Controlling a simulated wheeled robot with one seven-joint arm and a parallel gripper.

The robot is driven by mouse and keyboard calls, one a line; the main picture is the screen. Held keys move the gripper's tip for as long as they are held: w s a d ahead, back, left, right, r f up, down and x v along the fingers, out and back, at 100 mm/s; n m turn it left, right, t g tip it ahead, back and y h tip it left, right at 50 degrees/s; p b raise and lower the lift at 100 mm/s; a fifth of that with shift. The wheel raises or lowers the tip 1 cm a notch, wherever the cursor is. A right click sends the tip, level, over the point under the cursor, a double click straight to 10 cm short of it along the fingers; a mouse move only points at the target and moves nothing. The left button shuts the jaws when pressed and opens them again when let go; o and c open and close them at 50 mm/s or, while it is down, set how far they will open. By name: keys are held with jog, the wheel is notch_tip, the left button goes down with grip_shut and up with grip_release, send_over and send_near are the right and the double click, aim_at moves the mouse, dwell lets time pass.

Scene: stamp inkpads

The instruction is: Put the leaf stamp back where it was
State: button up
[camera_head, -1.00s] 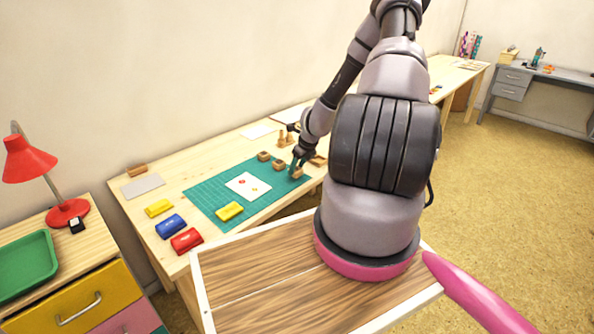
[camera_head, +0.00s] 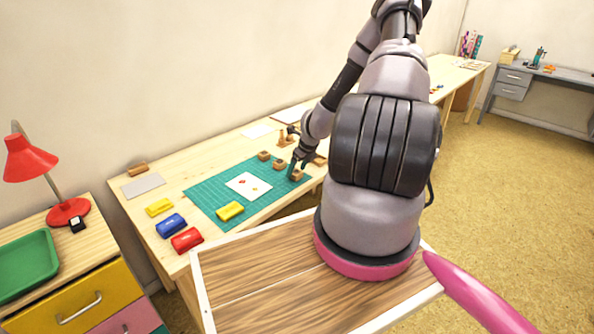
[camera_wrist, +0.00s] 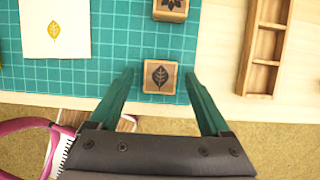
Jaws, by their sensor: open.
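The leaf stamp (camera_wrist: 160,77) is a small wooden block with a dark leaf on top. It rests on the green cutting mat (camera_wrist: 120,48) near the mat's front edge in the wrist view. My gripper (camera_wrist: 158,80) is open, its teal fingers on either side of the leaf stamp with a gap to each. In the head view my gripper (camera_head: 293,170) is low over the right end of the mat, by the leaf stamp (camera_head: 297,175). A white card (camera_wrist: 56,28) with a yellow leaf print lies on the mat to the left.
Another stamp (camera_wrist: 171,9) with a dark flower-like mark sits behind the leaf stamp. A wooden tray with compartments (camera_wrist: 264,45) lies to the right. Yellow (camera_head: 230,211), blue (camera_head: 170,226) and red (camera_head: 186,240) inkpads are on the left. Bare mat lies between the card and the stamps.

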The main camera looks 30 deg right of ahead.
jog(key=v, duration=1.2)
jog(key=s+a+r+n, duration=0.1)
jog(key=a+r+n, duration=0.35)
jog(key=r, duration=0.45)
jog(key=s+a+r+n+t, duration=0.1)
jog(key=a+r+n, duration=0.2)
jog(key=r+n, duration=0.45)
jog(key=s+a+r+n, duration=0.2)
jog(key=a+r+n, duration=0.15)
jog(key=r, duration=0.75)
jog(key=s+a+r+n+t, duration=0.1)
jog(key=s+a+r+n, duration=0.2)
jog(key=s+r+n, duration=0.3)
jog(key=s+a+r+n, duration=0.3)
jog(key=s+r+n, duration=0.3)
jog(key=s, duration=0.6)
notch_tip(320, 180, up, 2)
jog(key=shift+a+r+t, duration=0.1)
jog(key=shift+a+t, duration=0.05)
jog(key=shift+t, duration=0.25)
